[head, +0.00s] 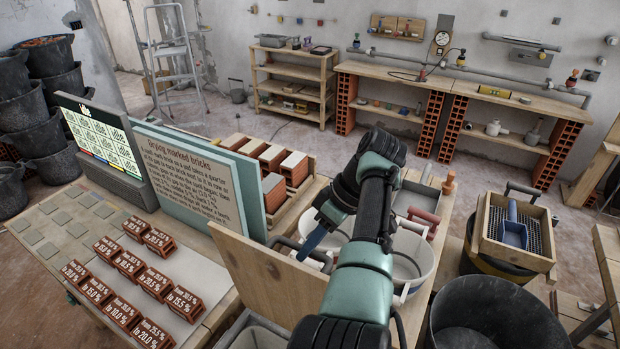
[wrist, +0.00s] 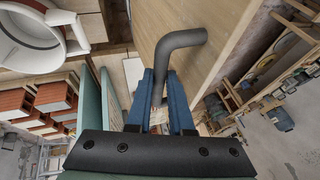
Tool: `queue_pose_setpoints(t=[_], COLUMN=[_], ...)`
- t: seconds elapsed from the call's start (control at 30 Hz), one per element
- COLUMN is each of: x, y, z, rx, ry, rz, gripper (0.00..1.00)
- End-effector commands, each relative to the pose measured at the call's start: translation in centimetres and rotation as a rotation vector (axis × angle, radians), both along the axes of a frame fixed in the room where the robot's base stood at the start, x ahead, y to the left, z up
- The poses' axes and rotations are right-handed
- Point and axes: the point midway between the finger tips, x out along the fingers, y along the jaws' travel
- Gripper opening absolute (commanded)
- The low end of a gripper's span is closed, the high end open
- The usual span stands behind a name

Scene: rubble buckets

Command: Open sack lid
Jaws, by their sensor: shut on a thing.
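The sack lid is a plain wooden board (head: 262,283) in the lower middle of the head view, standing steeply tilted beside the brick table. It also shows as a broad wooden panel in the wrist view (wrist: 222,45). A dark grey bent handle (wrist: 187,40) stands off the board. My gripper (head: 306,250) reaches down to the board's far edge; its blue fingers show in the wrist view (wrist: 165,78), closed on the handle's straight part. In the head view my arm covers part of the space behind the lid, and the sack itself cannot be made out.
White buckets (head: 412,262) stand right of the lid, partly behind my arm. A teal sign board (head: 190,170) and rows of labelled bricks (head: 122,312) are on the table at left. A black tub (head: 495,320) and a sieve tray (head: 512,245) stand at right. Open floor lies beyond.

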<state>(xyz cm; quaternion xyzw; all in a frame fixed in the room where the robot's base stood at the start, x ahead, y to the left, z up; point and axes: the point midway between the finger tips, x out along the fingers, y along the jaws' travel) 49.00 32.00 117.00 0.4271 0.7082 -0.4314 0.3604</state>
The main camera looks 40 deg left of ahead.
Motion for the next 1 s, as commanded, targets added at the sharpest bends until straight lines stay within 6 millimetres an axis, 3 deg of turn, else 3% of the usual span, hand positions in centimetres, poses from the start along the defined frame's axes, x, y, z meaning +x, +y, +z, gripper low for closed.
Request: queue_pose_setpoints(t=[0.07, 0.1, 0.23, 0.63, 1.0], x=[-0.3, -0.3, -0.2, 0.3, 2.3], y=[-0.3, -0.3, -0.2, -0.4, -1.9], z=[-1.0, -1.0, -0.7, 0.2, 5.1], rx=[-0.017, -0.017, -0.013, -0.006, -0.008], ry=[0.008, 0.008, 0.007, 0.003, 0.005], rz=[0.000, 0.000, 0.000, -0.002, 0.000], gripper=[0.00, 0.27, 0.50, 0.50, 0.50])
